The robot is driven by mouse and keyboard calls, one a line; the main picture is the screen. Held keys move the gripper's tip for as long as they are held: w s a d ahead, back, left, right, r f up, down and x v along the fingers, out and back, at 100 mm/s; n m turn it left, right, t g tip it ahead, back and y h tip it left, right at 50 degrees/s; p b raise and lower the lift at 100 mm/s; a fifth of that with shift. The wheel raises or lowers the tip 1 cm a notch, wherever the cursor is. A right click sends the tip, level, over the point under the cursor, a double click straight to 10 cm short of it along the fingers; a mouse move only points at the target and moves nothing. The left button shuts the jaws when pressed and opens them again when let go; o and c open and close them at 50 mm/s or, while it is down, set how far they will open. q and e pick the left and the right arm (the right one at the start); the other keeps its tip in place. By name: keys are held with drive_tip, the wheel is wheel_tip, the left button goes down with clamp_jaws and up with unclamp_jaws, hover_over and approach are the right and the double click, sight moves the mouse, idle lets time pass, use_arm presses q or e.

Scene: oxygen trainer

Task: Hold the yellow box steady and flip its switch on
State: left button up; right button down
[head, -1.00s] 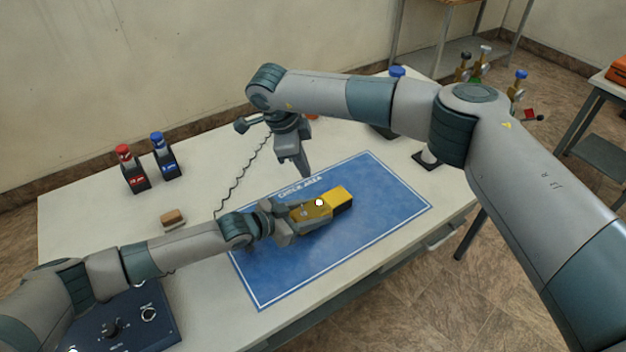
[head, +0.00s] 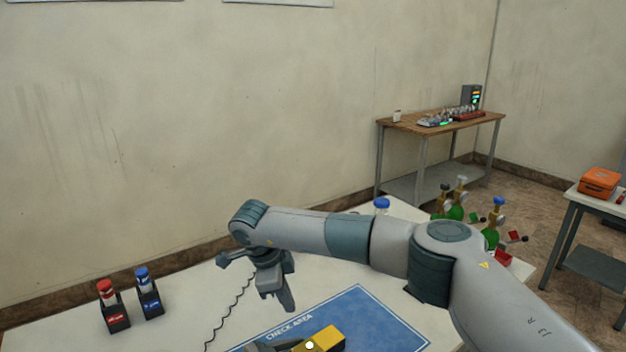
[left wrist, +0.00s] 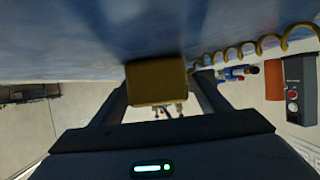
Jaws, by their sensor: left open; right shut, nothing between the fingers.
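The yellow box (head: 330,336) lies on the blue check-area mat (head: 378,318), cut off by the bottom edge of the head view. A round white spot shows on its top; I cannot tell whether it is the switch. In the left wrist view the box (left wrist: 156,80) sits between the two fingers of my open left gripper (left wrist: 160,98); I cannot tell whether they touch it. In the head view only a sliver of this gripper shows at the bottom. My right gripper (head: 289,306) is shut and empty, pointing down above and left of the box.
A red-capped bottle (head: 112,305) and a blue-capped bottle (head: 148,293) stand in black holders at the table's left. Green cylinders (head: 492,235) stand at the right. The mat's right part is clear.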

use_arm(q)
drive_tip(key=v, duration=1.2)
drive_tip(key=shift+f, duration=0.1)
